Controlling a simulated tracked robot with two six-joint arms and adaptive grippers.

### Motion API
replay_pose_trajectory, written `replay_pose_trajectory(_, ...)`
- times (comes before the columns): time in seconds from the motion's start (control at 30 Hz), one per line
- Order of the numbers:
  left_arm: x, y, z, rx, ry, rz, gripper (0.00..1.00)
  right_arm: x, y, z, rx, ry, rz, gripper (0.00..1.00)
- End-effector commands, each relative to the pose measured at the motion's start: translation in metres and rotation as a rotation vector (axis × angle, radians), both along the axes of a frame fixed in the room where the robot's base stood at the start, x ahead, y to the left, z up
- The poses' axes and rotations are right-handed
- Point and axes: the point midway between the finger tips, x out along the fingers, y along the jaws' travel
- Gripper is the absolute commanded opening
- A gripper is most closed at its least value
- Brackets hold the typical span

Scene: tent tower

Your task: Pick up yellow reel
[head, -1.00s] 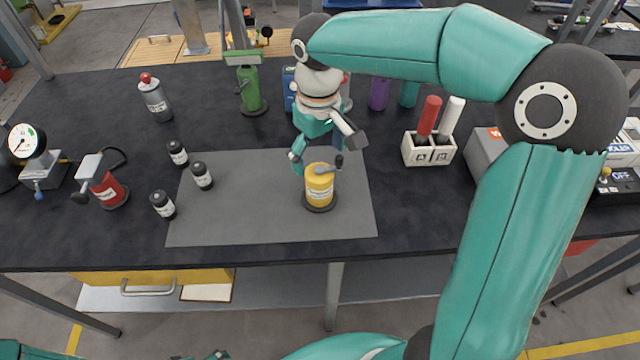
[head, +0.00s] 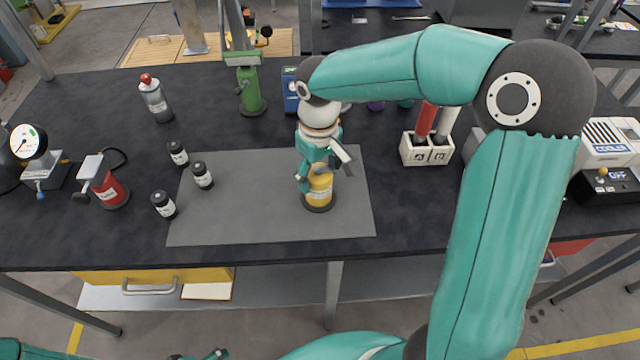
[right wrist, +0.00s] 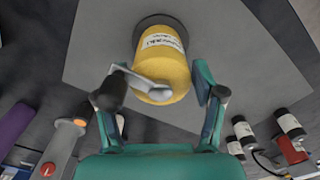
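The yellow reel (head: 320,189) stands upright on a round dark base on the grey mat (head: 240,222). It has a white label and a grey crank with a dark knob on top. My right gripper (head: 325,177) is just above and around its upper part, partly hiding it. In the right wrist view the reel (right wrist: 165,65) lies between the two open fingers (right wrist: 160,85), with a gap visible on the right side; the crank reaches toward the left finger. Only small teal parts at the bottom edge of the head view may be my left gripper; its state cannot be seen.
Several small black canisters (head: 203,176) stand left of the reel. A red reel (head: 110,190), a gauge (head: 27,143), a spray can (head: 155,98) and a green reel (head: 250,91) stand farther out. A white holder (head: 427,150) stands at right. The mat's front is clear.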

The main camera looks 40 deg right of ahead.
Motion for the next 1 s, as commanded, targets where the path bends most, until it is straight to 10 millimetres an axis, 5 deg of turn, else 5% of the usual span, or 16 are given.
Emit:
replay_pose_trajectory(0.37,0.000,0.000,0.000,0.000,0.000,0.000,0.87,0.000,0.000,0.001,0.000,0.000,0.001,0.01)
replay_pose_trajectory(0.77,0.000,0.000,0.000,0.000,0.000,0.000,0.87,0.001,0.000,0.007,-0.001,-0.003,0.001,0.01)
replay_pose_trajectory(1.0,0.000,0.000,-0.001,0.000,0.000,0.000,0.87,0.001,0.001,0.033,0.001,-0.005,0.001,0.01)
